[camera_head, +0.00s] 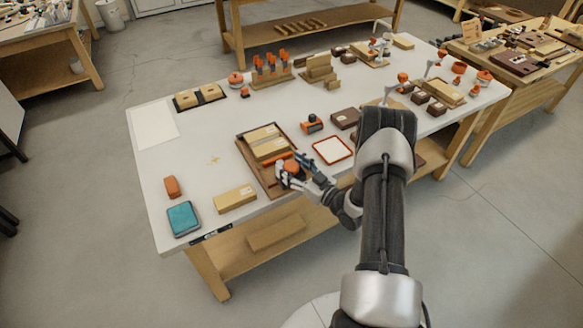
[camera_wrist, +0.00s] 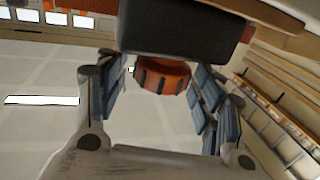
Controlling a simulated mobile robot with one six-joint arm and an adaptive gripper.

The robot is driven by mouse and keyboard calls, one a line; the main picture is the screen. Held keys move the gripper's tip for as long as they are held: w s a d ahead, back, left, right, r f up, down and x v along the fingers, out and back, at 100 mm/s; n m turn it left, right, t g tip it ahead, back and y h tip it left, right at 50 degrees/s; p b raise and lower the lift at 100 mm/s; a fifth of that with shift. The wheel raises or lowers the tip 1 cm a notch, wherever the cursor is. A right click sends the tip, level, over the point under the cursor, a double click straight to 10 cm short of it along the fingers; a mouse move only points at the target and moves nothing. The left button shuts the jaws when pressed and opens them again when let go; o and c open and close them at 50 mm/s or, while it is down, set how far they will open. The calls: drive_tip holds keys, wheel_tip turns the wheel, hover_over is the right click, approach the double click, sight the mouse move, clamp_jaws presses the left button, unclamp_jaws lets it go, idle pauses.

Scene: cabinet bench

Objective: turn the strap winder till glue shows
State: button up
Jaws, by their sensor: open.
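The strap winder, an orange ribbed knob (camera_wrist: 163,77), shows between my open fingers in the wrist view. It also shows in the head view as an orange round part (camera_head: 291,168) at the front right of a brown board (camera_head: 247,165). Two pale wooden blocks (camera_head: 262,135) lie on that board, with an orange strap (camera_head: 279,157) by the nearer one. My gripper (camera_head: 286,175) is open at the winder, with its fingers on either side; I cannot tell whether they touch it. A dark block hides the winder's upper part in the wrist view. I cannot make out any glue.
A white tray with an orange rim (camera_head: 333,150) and an orange-black tool (camera_head: 312,123) lie right of the board. A loose wooden block (camera_head: 235,198), teal box (camera_head: 184,218) and orange block (camera_head: 172,187) lie at the left front.

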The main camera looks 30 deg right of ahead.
drive_tip(key=shift+w, duration=0.1)
drive_tip(key=shift+c, duration=0.2)
drive_tip(key=c, duration=1)
drive_tip(key=shift+c, duration=0.2)
drive_tip(key=shift+a+m+h, duration=0.1)
drive_tip(key=shift+m+h, duration=0.2)
drive_tip(key=shift+h, duration=0.1)
drive_tip(key=m+h, duration=0.2)
drive_tip(key=h, duration=0.1)
drive_tip(key=m+h, duration=0.1)
drive_tip(key=h, duration=0.2)
drive_tip(key=shift+a+m+t, duration=0.2)
drive_tip(key=shift+m+t, duration=0.2)
drive_tip(key=m+g+h+b, duration=0.1)
drive_tip(key=m+h, duration=0.2)
drive_tip(key=h, duration=0.2)
drive_tip(key=shift+w+a, duration=0.1)
drive_tip(key=m+g+h+b, duration=0.1)
drive_tip(key=m+g+h, duration=0.2)
drive_tip(key=m+h, duration=0.1)
drive_tip(key=shift+h+b, duration=0.35)
drive_tip(key=shift+h, duration=0.15)
drive_tip(key=shift+m+g+h+b, duration=0.5)
drive_tip(key=shift+m+g+h, duration=1.5)
drive_tip(key=shift+g, duration=0.5)
drive_tip(key=shift+d, duration=0.2)
